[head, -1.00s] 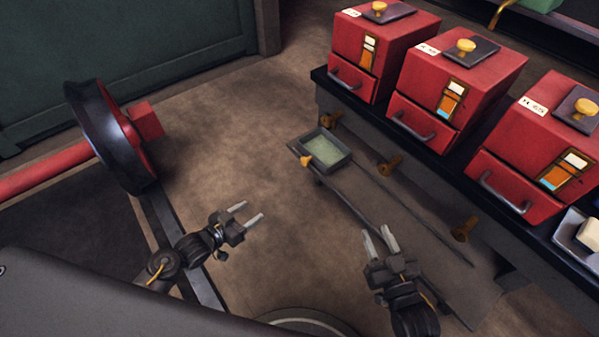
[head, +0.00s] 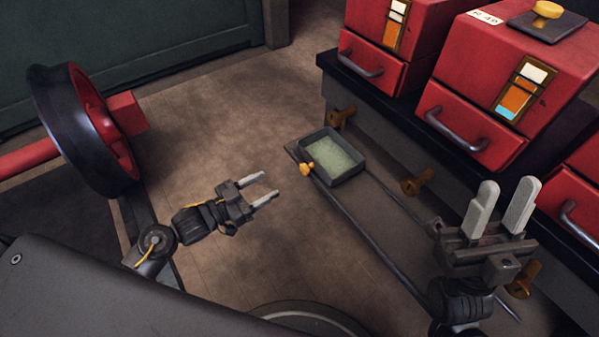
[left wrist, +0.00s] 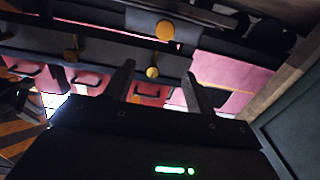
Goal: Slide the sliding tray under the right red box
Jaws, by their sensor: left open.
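The sliding tray (head: 349,177), a dark shallow pan with a pale green inside, sits at the far end of two thin rails (head: 372,232), low in front of the left red box (head: 378,50). A brass knob (head: 307,168) is on its near side. The middle red box (head: 478,130) stands further right. The right red box (head: 582,190) is cut off by the frame edge. My left gripper (head: 271,187) is open and empty, left of the tray and apart from it. My right gripper (head: 509,202) is open and empty, in front of the bench, hiding part of the rails.
The boxes stand on a dark bench (head: 340,72) with brass knobs (head: 417,182) along its front. A black-rimmed red wheel (head: 80,125) stands at the left. The floor (head: 235,120) between wheel and tray is clear. The left wrist view shows brass knobs (left wrist: 165,30) and red surfaces beyond the fingers.

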